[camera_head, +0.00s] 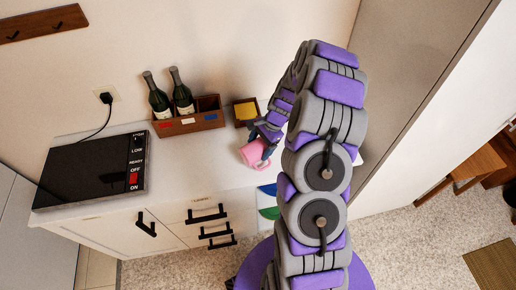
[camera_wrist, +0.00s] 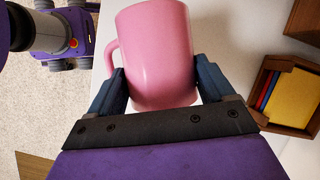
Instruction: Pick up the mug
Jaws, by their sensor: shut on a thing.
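A pink mug (camera_wrist: 155,50) sits between the two fingers of my gripper (camera_wrist: 163,88) in the wrist view, with its handle on the left side. The fingers are closed against both sides of the mug. In the head view the mug (camera_head: 253,153) is at the front edge of the white counter, below my gripper (camera_head: 262,142), and looks tilted. I cannot tell whether the mug touches the counter. My arm hides part of the counter to the right.
A wooden box with two bottles (camera_head: 203,118) stands at the back of the counter (camera_head: 190,160). A small wooden holder with a yellow item (camera_head: 246,110) is close behind the mug. A black cooktop (camera_head: 92,168) lies at the left. Drawers with black handles are below.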

